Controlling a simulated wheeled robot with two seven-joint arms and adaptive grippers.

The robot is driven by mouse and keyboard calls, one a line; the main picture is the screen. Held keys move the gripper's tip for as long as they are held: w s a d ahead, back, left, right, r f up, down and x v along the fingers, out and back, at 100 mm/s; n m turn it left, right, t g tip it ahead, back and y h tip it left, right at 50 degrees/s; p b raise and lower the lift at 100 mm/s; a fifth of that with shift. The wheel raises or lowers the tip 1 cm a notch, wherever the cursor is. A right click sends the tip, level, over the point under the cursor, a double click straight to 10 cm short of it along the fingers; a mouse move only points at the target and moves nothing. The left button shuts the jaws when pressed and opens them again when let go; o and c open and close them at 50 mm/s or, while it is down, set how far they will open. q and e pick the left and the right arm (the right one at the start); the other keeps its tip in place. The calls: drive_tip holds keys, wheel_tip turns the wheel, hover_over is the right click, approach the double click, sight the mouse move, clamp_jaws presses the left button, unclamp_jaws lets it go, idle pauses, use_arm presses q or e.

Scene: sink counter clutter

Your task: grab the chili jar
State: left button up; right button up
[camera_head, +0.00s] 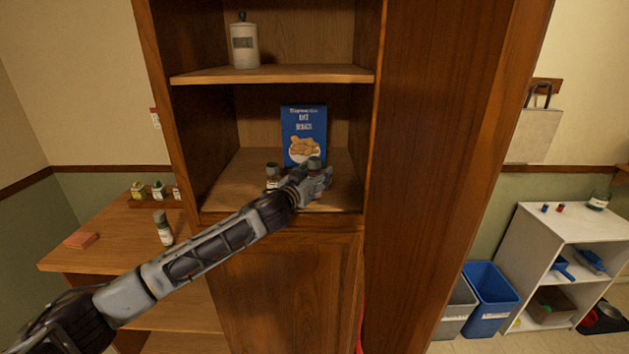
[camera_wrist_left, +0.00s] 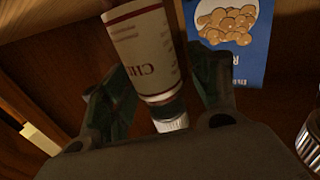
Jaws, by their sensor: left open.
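The chili jar (camera_wrist_left: 145,50) has a white label with dark red letters starting "CH". In the wrist view it lies between the two spread fingers of my left gripper (camera_wrist_left: 160,88). I see a gap on its left; on its right the finger is very close, and contact is unclear. In the head view my left gripper (camera_head: 318,180) is at the lower cabinet shelf, open, and hides most of the jar there. My right gripper is not in view.
A second jar (camera_head: 272,176) stands just left of my gripper on the shelf (camera_head: 238,187). A blue box (camera_head: 303,128) with a food picture stands behind. A white canister (camera_head: 244,45) is on the upper shelf. The cabinet's walls bound the space on both sides.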

sight(315, 158)
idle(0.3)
use_arm(q)
drive_tip(key=c, duration=1.2)
drive_tip(key=shift+r, duration=0.2)
drive_tip(key=shift+r, duration=4.85)
drive_tip(key=shift+f, duration=0.1)
